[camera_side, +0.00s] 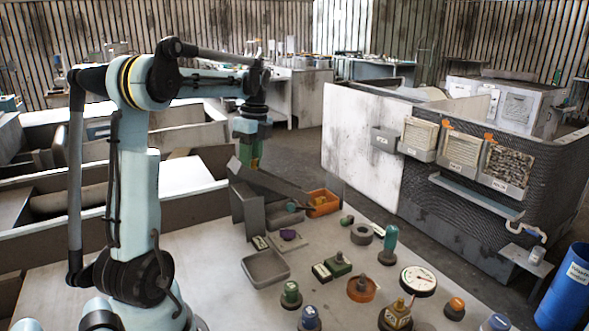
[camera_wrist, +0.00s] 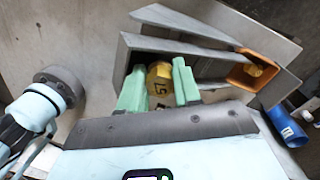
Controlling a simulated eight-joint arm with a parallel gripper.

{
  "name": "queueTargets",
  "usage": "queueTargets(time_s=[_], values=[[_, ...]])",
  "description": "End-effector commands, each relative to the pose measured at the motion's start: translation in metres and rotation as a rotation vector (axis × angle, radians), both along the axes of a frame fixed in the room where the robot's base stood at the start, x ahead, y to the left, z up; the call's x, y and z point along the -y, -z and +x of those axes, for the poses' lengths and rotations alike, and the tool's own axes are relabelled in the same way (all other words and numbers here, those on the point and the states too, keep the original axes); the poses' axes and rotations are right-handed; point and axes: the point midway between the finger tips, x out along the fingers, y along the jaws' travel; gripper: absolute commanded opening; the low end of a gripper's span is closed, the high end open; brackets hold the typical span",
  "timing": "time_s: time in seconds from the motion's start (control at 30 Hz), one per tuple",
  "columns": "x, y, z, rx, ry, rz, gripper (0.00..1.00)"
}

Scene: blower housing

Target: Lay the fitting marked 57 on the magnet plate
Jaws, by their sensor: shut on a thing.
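The yellow fitting marked 57 (camera_wrist: 159,77) sits between the green fingers of my gripper (camera_wrist: 158,88) in the wrist view, its number facing the camera. My gripper (camera_side: 249,155) is shut on it. In the side view it is above the upper end of a grey sloping chute (camera_side: 272,183), and the fitting is mostly hidden by the fingers. A flat grey plate (camera_side: 285,247) with a small purple piece on it lies on the table below and right of the chute; I cannot tell for certain that it is the magnet plate.
An orange bin (camera_side: 323,204) stands at the chute's low end; it also shows in the wrist view (camera_wrist: 241,74). A grey tray (camera_side: 265,268) is nearer. Several fittings, rings and a round dial (camera_side: 418,281) crowd the table's right side.

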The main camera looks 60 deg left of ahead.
Motion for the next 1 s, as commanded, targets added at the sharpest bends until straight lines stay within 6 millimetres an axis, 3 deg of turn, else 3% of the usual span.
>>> queueTargets(time_s=[0.07, 0.1, 0.3, 0.5, 0.53, 0.6, 0.87, 0.93, 1.0], values=[[-0.001, -0.001, -0.001, -0.004, -0.003, 0.004, 0.02], [-0.001, -0.001, -0.002, -0.006, -0.002, 0.004, 0.34], [-0.001, -0.002, -0.002, -0.008, -0.001, 0.005, 0.62], [-0.001, -0.001, -0.002, -0.008, -0.002, 0.007, 0.62], [-0.001, -0.001, -0.002, -0.008, -0.002, 0.007, 0.43], [-0.002, -0.001, -0.002, -0.008, -0.002, 0.008, 0.53], [-0.002, -0.005, -0.002, -0.008, -0.003, 0.01, 0.53], [-0.002, -0.01, -0.002, -0.007, -0.003, 0.01, 0.61], [-0.002, -0.016, -0.003, -0.009, -0.003, 0.009, 0.6]])
